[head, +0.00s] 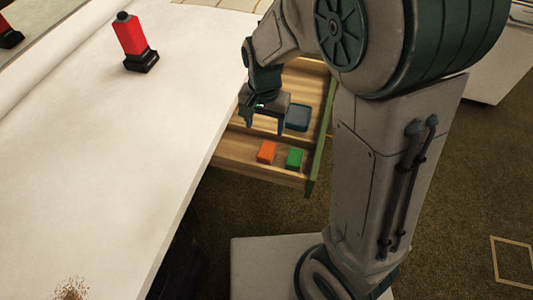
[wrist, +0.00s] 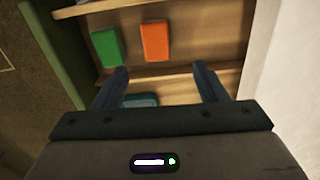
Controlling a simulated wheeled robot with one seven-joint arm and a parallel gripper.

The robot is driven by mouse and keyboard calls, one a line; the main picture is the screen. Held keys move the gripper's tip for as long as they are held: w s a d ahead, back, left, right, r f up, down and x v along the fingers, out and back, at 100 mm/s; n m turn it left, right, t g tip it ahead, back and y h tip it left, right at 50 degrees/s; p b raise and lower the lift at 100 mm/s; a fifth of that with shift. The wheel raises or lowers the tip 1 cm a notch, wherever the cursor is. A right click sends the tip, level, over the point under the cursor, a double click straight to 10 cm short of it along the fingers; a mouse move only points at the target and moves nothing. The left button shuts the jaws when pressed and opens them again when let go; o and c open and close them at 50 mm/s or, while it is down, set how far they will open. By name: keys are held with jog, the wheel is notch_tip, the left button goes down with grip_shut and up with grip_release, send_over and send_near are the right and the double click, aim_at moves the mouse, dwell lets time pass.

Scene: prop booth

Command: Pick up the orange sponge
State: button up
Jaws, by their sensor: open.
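The orange sponge (head: 267,152) lies in the front compartment of an open wooden drawer (head: 240,152), just left of a green block (head: 294,158). In the wrist view the orange sponge (wrist: 155,42) lies beyond my fingertips, with the green block (wrist: 107,47) to its left. My gripper (head: 262,124) is over the drawer, behind the sponge in the head view. In the wrist view my gripper (wrist: 160,78) has its two fingers spread with nothing held between them. The sponge is in full view and apart from the fingers.
A dark blue-grey item (head: 297,117) lies in the drawer's middle compartment, partly hidden by my gripper in the wrist view. Wooden dividers and the drawer's green front panel (head: 322,150) border the sponge.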

send_over(267, 150)
jog(key=f, duration=0.3)
jog(key=f+b, duration=0.1)
jog(key=f, duration=0.1)
jog(key=shift+w+a+f, duration=0.15)
jog(key=shift+w+a, duration=0.05)
jog(key=shift+a, duration=0.1)
jog(key=shift+s+d+f+b, duration=0.15)
jog(key=shift+f+b, duration=0.2)
jog(key=shift+f, duration=1)
jog(key=shift+d+f+b, duration=0.1)
jog(key=shift+f+b, duration=0.25)
jog(key=shift+f, duration=1)
jog(key=c, duration=1.1)
